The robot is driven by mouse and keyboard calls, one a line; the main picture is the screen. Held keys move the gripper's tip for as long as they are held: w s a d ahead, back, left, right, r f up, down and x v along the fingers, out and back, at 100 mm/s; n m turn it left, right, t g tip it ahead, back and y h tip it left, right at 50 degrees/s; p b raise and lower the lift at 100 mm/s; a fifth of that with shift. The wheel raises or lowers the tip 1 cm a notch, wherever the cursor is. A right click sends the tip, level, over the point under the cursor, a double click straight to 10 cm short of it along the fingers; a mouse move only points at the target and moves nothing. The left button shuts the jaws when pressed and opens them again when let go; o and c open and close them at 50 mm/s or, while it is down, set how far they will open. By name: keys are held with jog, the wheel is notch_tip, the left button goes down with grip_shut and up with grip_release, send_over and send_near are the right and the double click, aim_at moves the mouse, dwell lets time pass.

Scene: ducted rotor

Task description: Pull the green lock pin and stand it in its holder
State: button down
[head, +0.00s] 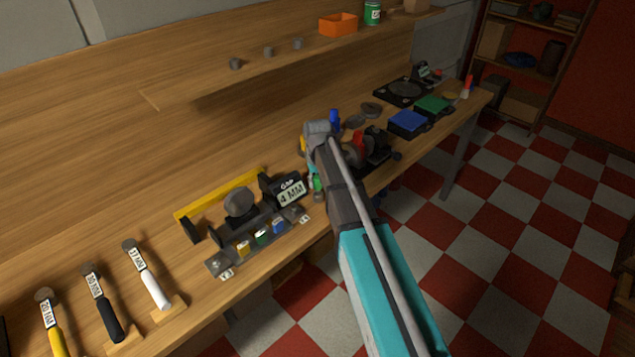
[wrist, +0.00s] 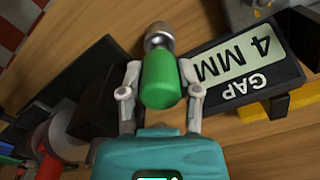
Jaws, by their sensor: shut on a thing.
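The green lock pin (wrist: 160,80) stands between the two fingers of my gripper (wrist: 161,92) in the wrist view, and the gripper is shut on it. A grey metal round piece (wrist: 158,37) shows at the pin's far end; I cannot tell whether it is part of the pin or a seat around it. In the head view the green pin (head: 317,183) shows small beside the GAP 4 MM display, with grey metal just below it. My arm hides most of the gripper there. I cannot make out the holder for certain.
The GAP display (head: 290,191) is close beside the pin. A tray with coloured tags (head: 262,238) lies to its left. A dark device with a red part (head: 372,146) stands to the right. Tools with size labels (head: 150,278) lie at the near left.

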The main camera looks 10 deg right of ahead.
jog(key=shift+f+b, duration=1.3)
jog(key=shift+f, duration=0.1)
jog(key=shift+c, duration=1.1)
grip_release()
jog(key=shift+r, duration=0.25)
notch_tip(320, 180, up, 9)
jog(key=p, duration=0.9)
jog(key=shift+r+p, duration=0.1)
jog(key=shift+p, duration=0.25)
jog(key=w+d+r+p, duration=0.6)
jog(key=w, duration=0.2)
jog(key=shift+r, duration=0.15)
